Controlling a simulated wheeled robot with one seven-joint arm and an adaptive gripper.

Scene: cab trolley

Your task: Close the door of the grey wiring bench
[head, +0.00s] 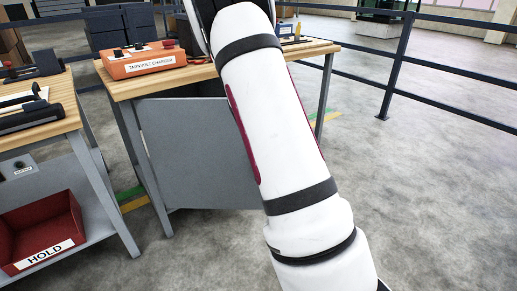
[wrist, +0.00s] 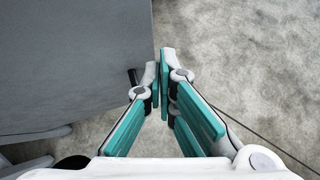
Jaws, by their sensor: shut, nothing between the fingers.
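The grey wiring bench has a wooden top (head: 125,84) and grey legs, left of centre in the head view. A flat grey panel, which looks like its door (head: 200,150), shows below the top; my arm covers its right part. I cannot tell how far open it stands. In the wrist view a grey panel (wrist: 70,70) fills the upper left, with a small dark piece (wrist: 133,77), perhaps a handle, near its right edge. My gripper (wrist: 160,62) is shut and empty beside that edge; contact is unclear. The gripper is hidden in the head view.
An orange charger box (head: 145,60) stands on the bench top. Another wooden-topped bench (head: 60,122) with a red HOLD bin (head: 42,232) stands at left. A dark railing (head: 400,62) runs behind and to the right. The floor (head: 430,190) at right is clear.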

